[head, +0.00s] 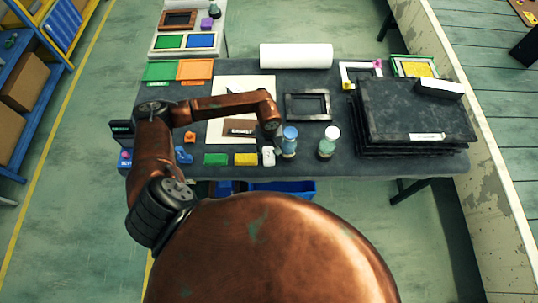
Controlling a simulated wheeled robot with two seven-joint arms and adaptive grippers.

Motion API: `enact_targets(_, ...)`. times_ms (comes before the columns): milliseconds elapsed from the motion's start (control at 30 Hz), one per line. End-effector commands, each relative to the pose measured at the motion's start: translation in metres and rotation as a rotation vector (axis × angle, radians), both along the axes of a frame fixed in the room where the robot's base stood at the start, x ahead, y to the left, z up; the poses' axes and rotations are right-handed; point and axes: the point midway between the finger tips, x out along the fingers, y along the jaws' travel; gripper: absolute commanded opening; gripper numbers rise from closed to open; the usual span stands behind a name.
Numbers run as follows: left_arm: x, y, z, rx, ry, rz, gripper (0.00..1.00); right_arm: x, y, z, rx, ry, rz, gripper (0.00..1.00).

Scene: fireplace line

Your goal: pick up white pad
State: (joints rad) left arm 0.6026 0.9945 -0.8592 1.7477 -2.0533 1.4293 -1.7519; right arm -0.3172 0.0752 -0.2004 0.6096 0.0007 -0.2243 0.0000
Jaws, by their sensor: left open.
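A white-topped block (440,88) with a dark side lies on the stack of dark slabs (415,115) at the right of the table; it may be the white pad, but I cannot tell for sure. A small white item (268,157) stands near the table's front edge. My left arm reaches right across the table, and its gripper (271,132) points down, open, just above and behind that small white item. The gripper is small here and its fingers are hard to make out. It is well left of the slab stack. My right gripper is out of view.
Two bottles, one blue-topped (289,141) and one white-topped (328,142), stand right of the left gripper. A dark frame (307,106) lies behind them. A white roll (296,56) lies at the back. Green (216,159) and yellow (246,159) blocks line the front.

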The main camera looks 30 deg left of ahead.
Motion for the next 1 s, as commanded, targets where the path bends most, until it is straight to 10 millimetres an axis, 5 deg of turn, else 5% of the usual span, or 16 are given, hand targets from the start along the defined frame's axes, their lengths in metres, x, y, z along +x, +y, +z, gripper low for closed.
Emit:
enact_targets(200,-0.004,-0.004,-0.032,-0.002,0.003,0.003,0.41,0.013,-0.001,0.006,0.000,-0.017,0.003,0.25)
enact_targets(467,-0.003,-0.003,-0.042,-0.001,-0.001,0.002,0.41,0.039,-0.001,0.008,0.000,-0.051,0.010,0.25)
enact_targets(867,-0.004,-0.002,-0.042,-0.001,0.000,0.004,0.19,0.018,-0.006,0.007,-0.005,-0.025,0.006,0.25)
enact_targets(1000,-0.004,-0.002,-0.042,-0.001,0.000,0.004,0.19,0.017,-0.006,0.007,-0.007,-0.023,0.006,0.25)
